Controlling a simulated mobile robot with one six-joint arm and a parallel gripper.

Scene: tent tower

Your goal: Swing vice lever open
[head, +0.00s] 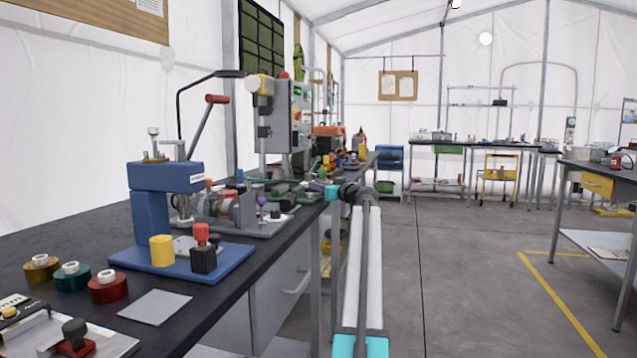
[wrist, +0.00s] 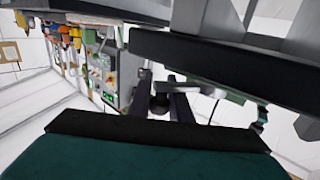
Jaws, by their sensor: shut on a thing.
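In the head view my arm reaches forward to the bench edge. My gripper is small there, and its fingers cannot be made out against the bench clutter. A green vice-like body (head: 288,192) lies on the bench just left of the arm's end. The exact contact is hidden, and the lever's angle cannot be told.
A blue press (head: 165,210) stands on the dark bench (head: 110,232) at left, with tape rolls (head: 107,286) in front. A grey control box (head: 292,115) rises behind the vice area. The floor (head: 460,270) right of my arm is clear. Another table (head: 600,178) stands at far right.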

